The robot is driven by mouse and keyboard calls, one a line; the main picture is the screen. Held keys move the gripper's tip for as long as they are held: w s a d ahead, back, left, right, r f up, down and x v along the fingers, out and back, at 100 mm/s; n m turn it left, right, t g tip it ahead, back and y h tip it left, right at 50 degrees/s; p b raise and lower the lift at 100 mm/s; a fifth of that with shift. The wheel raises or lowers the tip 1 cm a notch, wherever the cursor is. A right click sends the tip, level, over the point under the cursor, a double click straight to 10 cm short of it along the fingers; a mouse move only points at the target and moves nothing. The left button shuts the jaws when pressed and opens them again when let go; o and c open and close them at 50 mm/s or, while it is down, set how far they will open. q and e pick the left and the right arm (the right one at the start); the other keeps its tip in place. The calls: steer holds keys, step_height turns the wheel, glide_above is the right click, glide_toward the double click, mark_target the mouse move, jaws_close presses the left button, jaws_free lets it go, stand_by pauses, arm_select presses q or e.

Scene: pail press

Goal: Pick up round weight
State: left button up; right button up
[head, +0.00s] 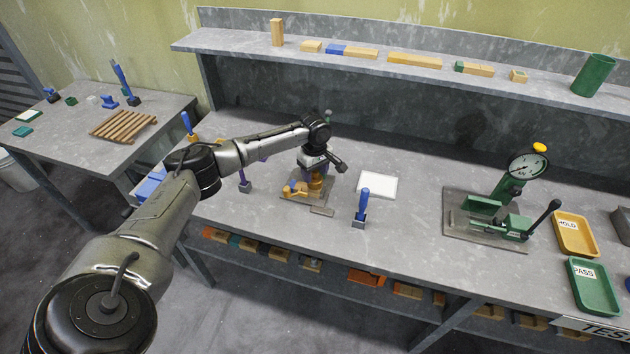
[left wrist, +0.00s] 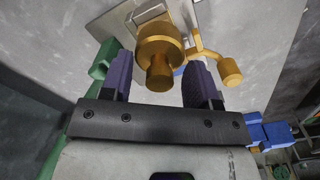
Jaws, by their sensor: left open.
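A brass-coloured round piece with a narrower knob, which looks like the round weight (left wrist: 160,44), is between the fingers of my left gripper (left wrist: 158,68) in the left wrist view. The purple fingers stand apart on either side of it, with gaps visible. In the head view my left gripper (head: 314,168) points down over the workbench, just above the round weight (head: 316,184), and hides part of it. The weight is at a grey plate (head: 322,211) that also carries a brass-coloured handle (head: 297,188). My right gripper is not in view.
A blue-handled tool (head: 362,205) stands right of the plate, with a white sheet (head: 377,184) behind it. A green press with a dial gauge (head: 528,165) is farther right, beside a yellow tray (head: 575,235) and a green tray (head: 593,287). A shelf (head: 370,56) runs behind.

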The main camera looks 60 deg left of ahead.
arm_select(q)
steer(key=shift+c, duration=0.4)
jaws_close()
steer(key=shift+r, duration=0.15)
